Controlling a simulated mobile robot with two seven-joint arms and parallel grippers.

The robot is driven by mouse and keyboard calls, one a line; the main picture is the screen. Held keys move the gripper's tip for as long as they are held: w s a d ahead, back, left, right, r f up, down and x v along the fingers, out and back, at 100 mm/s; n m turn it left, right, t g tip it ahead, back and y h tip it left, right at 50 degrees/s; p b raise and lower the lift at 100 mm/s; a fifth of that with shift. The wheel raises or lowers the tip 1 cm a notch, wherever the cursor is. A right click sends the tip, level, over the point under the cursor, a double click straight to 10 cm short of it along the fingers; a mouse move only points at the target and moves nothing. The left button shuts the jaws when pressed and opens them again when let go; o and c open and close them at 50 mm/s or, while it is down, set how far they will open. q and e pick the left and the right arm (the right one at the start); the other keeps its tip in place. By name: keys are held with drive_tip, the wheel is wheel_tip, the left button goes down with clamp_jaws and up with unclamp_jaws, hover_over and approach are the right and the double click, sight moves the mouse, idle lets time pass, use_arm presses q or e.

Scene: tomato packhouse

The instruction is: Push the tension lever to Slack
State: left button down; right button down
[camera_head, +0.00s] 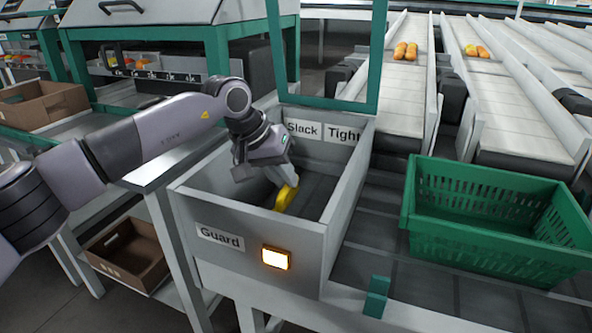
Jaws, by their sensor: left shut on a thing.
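The tension lever shows as a yellow handle (286,198) inside a grey open-topped housing (255,262). My left gripper (284,180) reaches down into the housing from the left and is shut on the lever; its fingers hide part of it. On the inner back wall, the Slack label (303,129) is at the left and the Tight label (343,133) at the right. The lever's handle is below and in front of the Slack label; its pivot is hidden, so its exact setting cannot be told. My right gripper is not in view.
A green frame (372,60) stands upright behind the housing. The housing's front carries a Guard label (220,237) and a lit orange lamp (275,258). An empty green crate (480,215) sits to the right.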

use_arm(q)
drive_tip(key=shift+w+a+f+p, duration=0.1)
drive_tip(key=shift+w+a+p, duration=0.1)
drive_tip(key=shift+a, duration=0.5)
drive_tip(key=shift+w+a+f+p, duration=0.15)
drive_tip(key=shift+w+a+p, duration=0.05)
drive_tip(key=shift+a, duration=0.5)
drive_tip(key=shift+w+a+f+p, duration=0.1)
drive_tip(key=shift+w+a+p, duration=0.1)
drive_tip(key=shift+a, duration=0.5)
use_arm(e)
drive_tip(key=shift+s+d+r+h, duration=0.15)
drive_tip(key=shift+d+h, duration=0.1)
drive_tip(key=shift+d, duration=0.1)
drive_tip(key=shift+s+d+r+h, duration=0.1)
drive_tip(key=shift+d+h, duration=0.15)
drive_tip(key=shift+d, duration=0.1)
use_arm(q)
drive_tip(key=shift+f, duration=0.1)
drive_tip(key=c, duration=1.1)
unclamp_jaws()
drive_tip(key=shift+d, duration=0.1)
